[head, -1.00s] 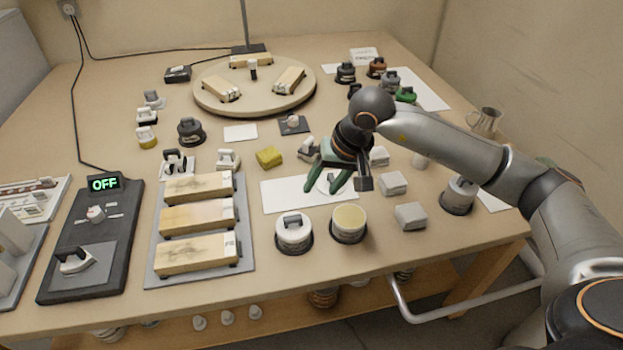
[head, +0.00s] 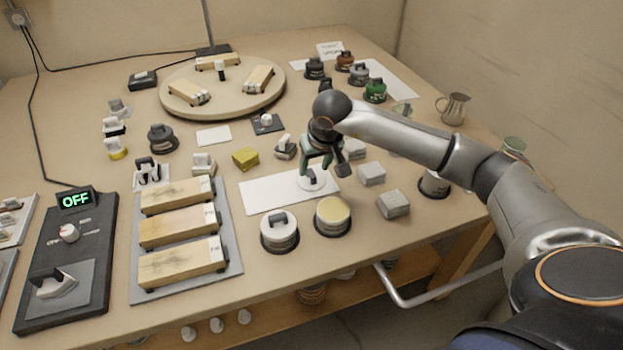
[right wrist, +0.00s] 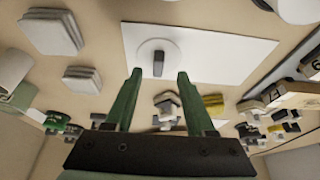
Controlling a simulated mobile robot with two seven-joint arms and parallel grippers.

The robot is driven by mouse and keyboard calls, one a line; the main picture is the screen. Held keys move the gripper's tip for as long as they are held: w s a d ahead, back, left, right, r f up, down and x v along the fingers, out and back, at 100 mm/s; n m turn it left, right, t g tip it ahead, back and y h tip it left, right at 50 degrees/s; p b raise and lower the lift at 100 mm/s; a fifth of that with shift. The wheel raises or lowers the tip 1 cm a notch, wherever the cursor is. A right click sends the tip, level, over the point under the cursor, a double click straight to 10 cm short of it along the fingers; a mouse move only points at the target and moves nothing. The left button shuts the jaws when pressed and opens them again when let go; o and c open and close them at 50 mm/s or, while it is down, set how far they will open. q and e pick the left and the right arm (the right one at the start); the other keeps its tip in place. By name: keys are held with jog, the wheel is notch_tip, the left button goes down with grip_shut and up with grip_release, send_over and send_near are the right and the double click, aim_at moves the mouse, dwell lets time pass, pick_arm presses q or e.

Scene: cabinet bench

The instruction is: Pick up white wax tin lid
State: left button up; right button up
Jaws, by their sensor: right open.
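The white wax tin lid (head: 312,184) is a flat white disc with a dark upright handle. It lies on a white rectangular mat (head: 262,196), near the mat's right end. My right gripper (head: 317,168), with green fingers, is open just above the lid and partly covers it in the head view. In the right wrist view the lid (right wrist: 158,60) lies beyond the open fingertips (right wrist: 160,76), its handle lined up with the gap between them. Nothing is held. The uncovered tin of cream wax (head: 332,216) stands in front of the mat. My left gripper is out of view.
A lidded white tin (head: 279,230) stands left of the open tin. Grey blocks (head: 371,174) lie right of the mat, and a yellow block (head: 245,158) lies behind it. A tray of wooden blocks (head: 236,262) is at left. A round turntable (head: 225,108) is at the back.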

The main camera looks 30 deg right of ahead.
aim_at(313, 175)
jog(key=x, duration=0.4)
jog(key=shift+d, duration=0.15)
jog(key=shift+r, duration=0.1)
grip_shut()
